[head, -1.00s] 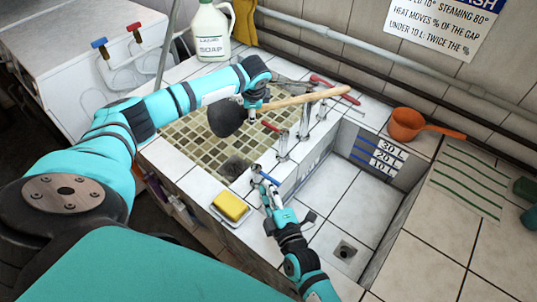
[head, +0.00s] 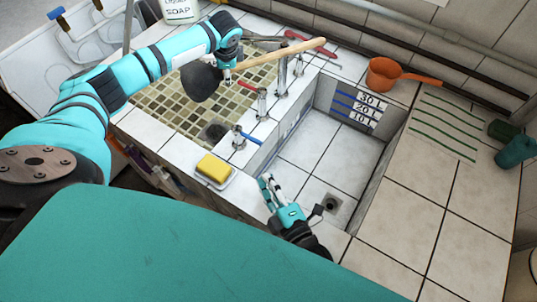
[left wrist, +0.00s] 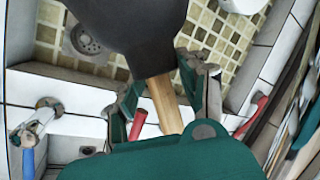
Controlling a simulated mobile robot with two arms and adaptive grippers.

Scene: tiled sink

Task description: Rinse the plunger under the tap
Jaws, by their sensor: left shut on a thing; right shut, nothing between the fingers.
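The plunger has a black cup (head: 200,82) and a wooden handle (head: 285,53). My left gripper (head: 228,72) is shut around the handle close to the cup, holding the plunger over the mosaic basin. The cup (left wrist: 130,25) and handle (left wrist: 162,100) also show in the left wrist view, between my left fingers. A tap with a blue lever (head: 249,137) and one with a red lever (head: 247,85) stand on the ledge between the basins. I see no water running. My right gripper (head: 267,184) is shut and empty by the deep sink's near edge, apart from the blue lever.
The mosaic basin (head: 165,101) has a drain (head: 214,132). The deep tiled sink (head: 318,145) has a drain (head: 331,203) and looks empty. A yellow sponge (head: 213,168) sits in a dish on the front ledge. An orange ladle (head: 384,74) and soap jug (head: 180,10) stand farther back.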

